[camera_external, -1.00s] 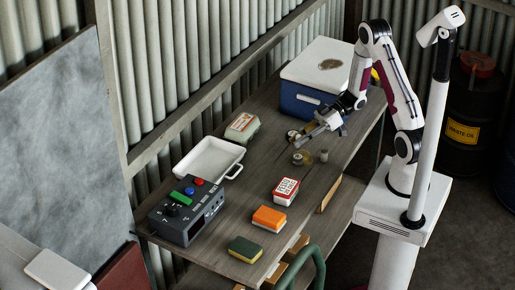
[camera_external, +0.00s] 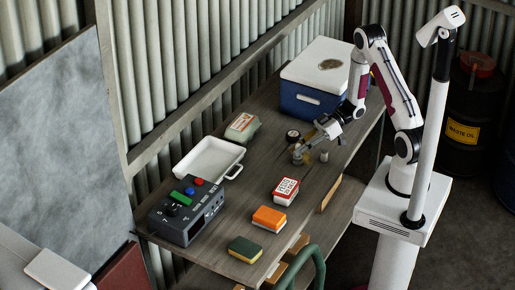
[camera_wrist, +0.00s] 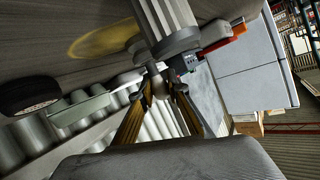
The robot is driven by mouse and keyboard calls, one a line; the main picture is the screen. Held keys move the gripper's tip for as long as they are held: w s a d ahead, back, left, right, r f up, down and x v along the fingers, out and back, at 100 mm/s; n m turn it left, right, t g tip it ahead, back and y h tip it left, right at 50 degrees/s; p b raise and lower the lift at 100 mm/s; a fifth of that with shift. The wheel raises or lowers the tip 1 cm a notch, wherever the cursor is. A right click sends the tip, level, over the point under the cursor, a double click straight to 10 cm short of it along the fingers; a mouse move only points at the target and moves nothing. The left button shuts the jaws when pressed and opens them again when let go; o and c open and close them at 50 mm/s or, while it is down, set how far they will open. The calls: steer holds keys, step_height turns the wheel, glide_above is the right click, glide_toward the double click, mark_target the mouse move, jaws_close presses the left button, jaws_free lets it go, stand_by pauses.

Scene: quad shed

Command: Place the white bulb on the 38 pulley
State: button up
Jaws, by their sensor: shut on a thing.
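My gripper (camera_external: 306,146) reaches low over the table. In the wrist view its tan fingers (camera_wrist: 160,92) are closed together on a small pale piece, taken to be the white bulb (camera_wrist: 153,67); most of it is hidden. A grey stepped cylinder (camera_wrist: 172,40) stands close to the fingers.
A small grey cylinder (camera_external: 323,156) stands right of the disc. A red-and-white box (camera_external: 286,190), sponges (camera_external: 269,217), a white tray (camera_external: 181,166), a dark control box (camera_external: 179,225) and an egg carton (camera_external: 242,127) are nearer or left. A blue cooler (camera_external: 299,103) stands behind.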

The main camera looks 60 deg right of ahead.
steer(key=shift+f, duration=0.1)
steer(key=o, duration=0.8)
steer(key=shift+c, duration=0.2)
steer(key=shift+r, duration=0.2)
steer(key=v, duration=1.2)
